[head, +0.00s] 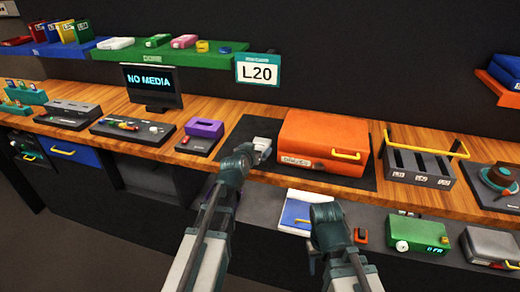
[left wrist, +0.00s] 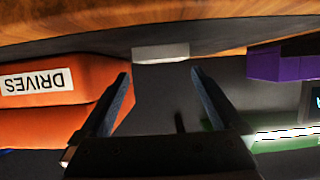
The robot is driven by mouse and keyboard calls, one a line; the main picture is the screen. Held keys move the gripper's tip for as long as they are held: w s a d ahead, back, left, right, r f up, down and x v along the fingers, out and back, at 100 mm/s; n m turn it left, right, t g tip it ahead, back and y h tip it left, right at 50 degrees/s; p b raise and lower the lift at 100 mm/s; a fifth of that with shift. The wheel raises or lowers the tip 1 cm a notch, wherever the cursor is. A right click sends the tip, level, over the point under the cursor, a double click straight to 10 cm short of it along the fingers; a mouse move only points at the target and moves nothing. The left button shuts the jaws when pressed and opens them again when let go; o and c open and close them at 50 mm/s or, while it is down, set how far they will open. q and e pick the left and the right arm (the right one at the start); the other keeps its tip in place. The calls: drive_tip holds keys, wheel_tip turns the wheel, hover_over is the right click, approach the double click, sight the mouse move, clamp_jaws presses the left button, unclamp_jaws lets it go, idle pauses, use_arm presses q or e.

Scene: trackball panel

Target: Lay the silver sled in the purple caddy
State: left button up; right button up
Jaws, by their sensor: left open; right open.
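The silver sled (head: 263,142) is a small pale grey block on the dark mat, just left of the orange box. In the left wrist view the sled (left wrist: 160,52) stands ahead of my fingers, roughly centred between them and apart from them. My left gripper (head: 262,154) is open and empty at the near side of the sled; in the left wrist view (left wrist: 160,85) its two fingers are spread. The purple caddy (head: 204,128) sits on a dark base to the left; part of it shows in the left wrist view (left wrist: 278,64). My right gripper (head: 314,262) is low in front of the counter, its fingers barely visible.
The orange box (head: 325,140), labelled DRIVES in the left wrist view, stands close right of the sled. A NO MEDIA screen (head: 152,86) stands behind the caddy. A lower shelf holds a blue-and-white item (head: 297,209).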

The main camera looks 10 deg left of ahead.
sight(260, 146)
use_arm(q)
drive_tip(key=b+x, duration=0.1)
drive_tip(key=x, duration=0.1)
drive_tip(key=b+x, duration=0.1)
drive_tip(key=x, duration=0.2)
drive_tip(key=shift+a+f, duration=0.1)
drive_tip(key=shift+f, duration=0.15)
drive_tip(key=shift+r, duration=0.1)
drive_tip(key=shift+c, duration=0.4)
drive_tip(key=c, duration=1.2)
use_arm(e)
wheel_tip(260, 146, down, 2)
drive_tip(key=shift+f, duration=0.15)
use_arm(q)
drive_tip(key=shift+r, duration=0.1)
